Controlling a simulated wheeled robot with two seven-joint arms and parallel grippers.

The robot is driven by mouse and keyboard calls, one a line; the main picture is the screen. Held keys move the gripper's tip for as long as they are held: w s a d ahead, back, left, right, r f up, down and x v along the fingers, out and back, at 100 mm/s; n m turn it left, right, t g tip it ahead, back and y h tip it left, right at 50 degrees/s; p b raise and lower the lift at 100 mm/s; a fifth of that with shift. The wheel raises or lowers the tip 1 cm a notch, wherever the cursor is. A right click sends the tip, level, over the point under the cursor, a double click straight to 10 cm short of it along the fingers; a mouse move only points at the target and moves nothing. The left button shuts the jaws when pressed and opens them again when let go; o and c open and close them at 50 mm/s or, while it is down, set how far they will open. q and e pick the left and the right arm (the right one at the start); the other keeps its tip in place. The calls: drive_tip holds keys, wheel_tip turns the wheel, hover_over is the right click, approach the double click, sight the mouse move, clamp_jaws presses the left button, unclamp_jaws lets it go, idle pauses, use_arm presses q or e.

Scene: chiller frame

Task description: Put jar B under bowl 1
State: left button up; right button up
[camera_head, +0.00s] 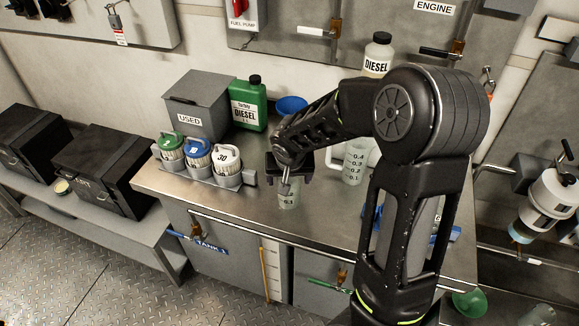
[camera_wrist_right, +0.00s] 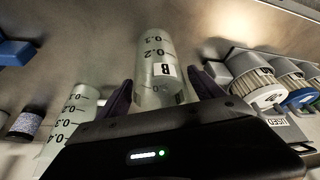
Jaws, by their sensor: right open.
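Jar B (camera_wrist_right: 160,62) is a clear measuring jar with black scale marks and a "B" label in the right wrist view. In the head view its lower part (camera_head: 288,199) shows on the steel bench, below my right gripper (camera_head: 289,172). In the wrist view the right gripper (camera_wrist_right: 163,88) is open, one dark finger on each side of the jar; I cannot tell whether they touch it. Part of the jar is hidden by the gripper. A white filter unit at the far right has a clear bowl with bluish fluid (camera_head: 521,233); no number on it is readable. My left gripper is not in view.
Another measuring jar (camera_head: 354,163) stands right of jar B. Three numbered filters sit in a grey holder (camera_head: 232,181) to the left. Behind are a grey USED box (camera_head: 207,92), a green diesel bottle (camera_head: 248,104) and a blue funnel (camera_head: 291,104). The bench's front left (camera_head: 190,205) is clear.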

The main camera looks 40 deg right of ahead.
drive_tip(key=v, duration=1.1)
drive_tip(key=shift+o, duration=0.4)
drive_tip(key=shift+s+b, duration=0.15)
drive_tip(key=shift+b, duration=0.15)
